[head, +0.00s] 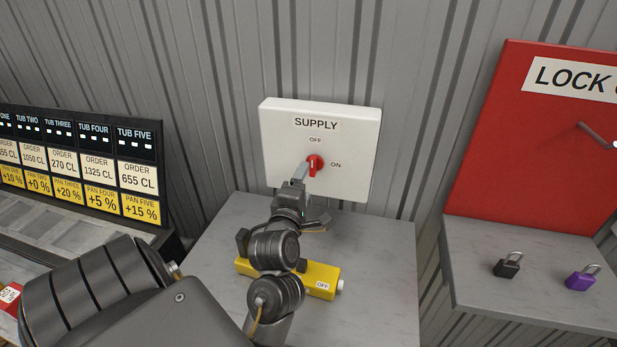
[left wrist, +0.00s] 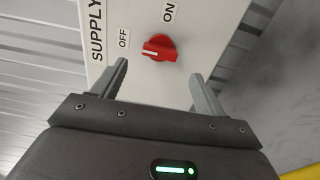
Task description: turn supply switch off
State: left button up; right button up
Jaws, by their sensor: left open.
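The white supply panel (head: 345,185) is on the corrugated wall, with "OFF" above its red switch knob (head: 315,165) and "ON" to the right. The knob stands upright in the head view. In the left wrist view, the panel (left wrist: 190,95) appears turned, and the white mark on the knob (left wrist: 160,47) points toward the "OFF" label. My left gripper (head: 305,174) is open just in front of the knob. In the left wrist view its fingers (left wrist: 160,74) are spread and empty, and the knob shows beyond them, clear of both. My right gripper is not in view.
A yellow device (head: 320,280) marked "OFF" lies on the grey table (head: 385,260) below, partly behind my arm. A tub order board (head: 85,160) stands at left. At right is a red lock board (head: 530,150) above a shelf with black (head: 507,266) and purple (head: 581,280) padlocks.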

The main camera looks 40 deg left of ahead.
pick_arm(q)
jog(key=shift+p+v, duration=1.35)
jog(key=shift+v, duration=0.75)
